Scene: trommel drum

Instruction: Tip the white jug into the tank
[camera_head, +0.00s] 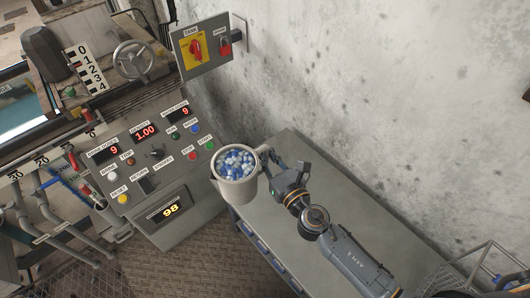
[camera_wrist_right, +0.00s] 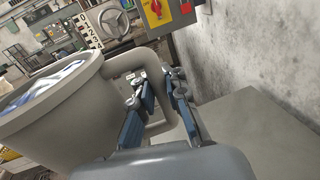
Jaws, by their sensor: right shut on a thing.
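The white jug (camera_head: 238,187) is upright and filled with blue and white pieces (camera_head: 236,162). It is at the left end of the grey bench, beside the control panel; I cannot tell whether it touches the bench. My right gripper (camera_head: 273,163) is shut on the jug's handle, on the jug's right side. In the right wrist view the jug (camera_wrist_right: 50,120) fills the left, and the fingers (camera_wrist_right: 158,105) are around its handle (camera_wrist_right: 150,62). Part of a tank (camera_head: 22,112) with bluish water seems to show at the far left. My left gripper is not in view.
A control panel (camera_head: 150,150) with displays and buttons stands left of the jug. A switch box (camera_head: 203,45) is on the wall above. A handwheel (camera_head: 133,60) is at the upper left. The grey bench top (camera_head: 330,185) is bare on the right, against the wall.

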